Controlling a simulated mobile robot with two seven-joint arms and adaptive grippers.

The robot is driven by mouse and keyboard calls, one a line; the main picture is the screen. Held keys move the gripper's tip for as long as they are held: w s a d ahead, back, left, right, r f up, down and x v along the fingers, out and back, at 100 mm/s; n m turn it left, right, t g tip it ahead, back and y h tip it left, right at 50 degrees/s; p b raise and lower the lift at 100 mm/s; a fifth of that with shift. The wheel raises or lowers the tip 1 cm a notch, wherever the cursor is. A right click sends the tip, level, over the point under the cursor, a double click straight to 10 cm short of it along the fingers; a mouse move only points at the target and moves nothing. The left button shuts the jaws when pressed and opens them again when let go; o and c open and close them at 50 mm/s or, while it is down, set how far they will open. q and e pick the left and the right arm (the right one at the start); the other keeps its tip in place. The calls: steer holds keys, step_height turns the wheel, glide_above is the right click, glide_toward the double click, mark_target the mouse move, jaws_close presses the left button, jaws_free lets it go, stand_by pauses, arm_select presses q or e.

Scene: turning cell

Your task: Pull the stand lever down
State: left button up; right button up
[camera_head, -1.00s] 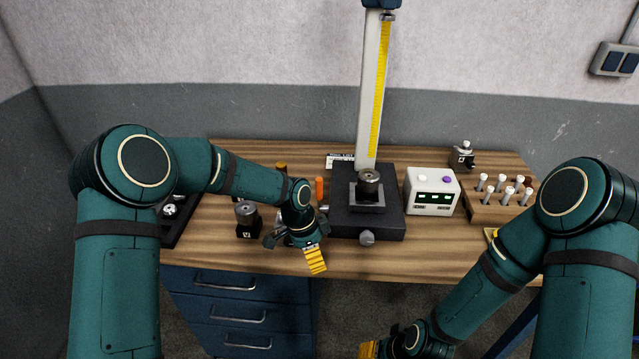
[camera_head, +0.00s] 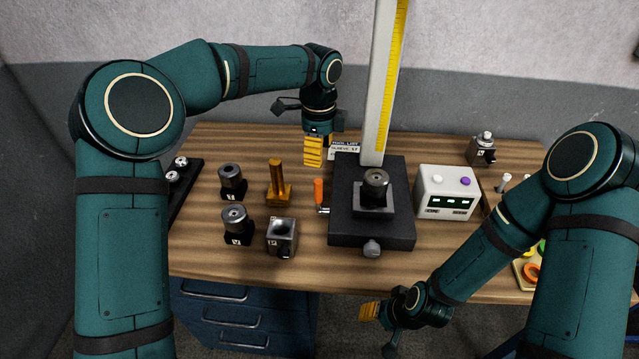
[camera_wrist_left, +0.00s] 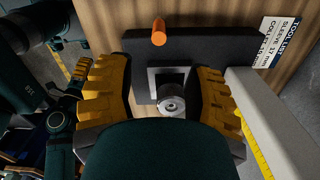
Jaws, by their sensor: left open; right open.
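The stand has a dark base (camera_head: 343,228) and a pale column (camera_head: 377,100) with a yellow scale. A lever with an orange handle (camera_head: 319,190) stands upright at the base's left side; it also shows in the left wrist view (camera_wrist_left: 159,32). My left gripper (camera_head: 313,152) is raised behind and above the lever, left of the column, fingers pointing down. Its yellow fingers are apart and empty in the left wrist view (camera_wrist_left: 165,95), with the base beyond them. My right gripper (camera_head: 370,312) is low in front of the table, empty; its finger gap is hard to see.
A dark round part (camera_head: 376,178) sits on the base. A white box (camera_head: 447,192) with displays stands to its right. Several holders, including an amber one (camera_head: 277,190) and a metal block (camera_head: 282,238), stand left of the lever. A label card (camera_head: 345,146) lies behind.

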mark_target(319, 189)
arm_select(q)
step_height(319, 189, down, 12)
steer(key=shift+s+b, duration=0.1)
steer(key=shift+b, duration=0.3)
steer(key=shift+o, duration=0.3)
jaws_close()
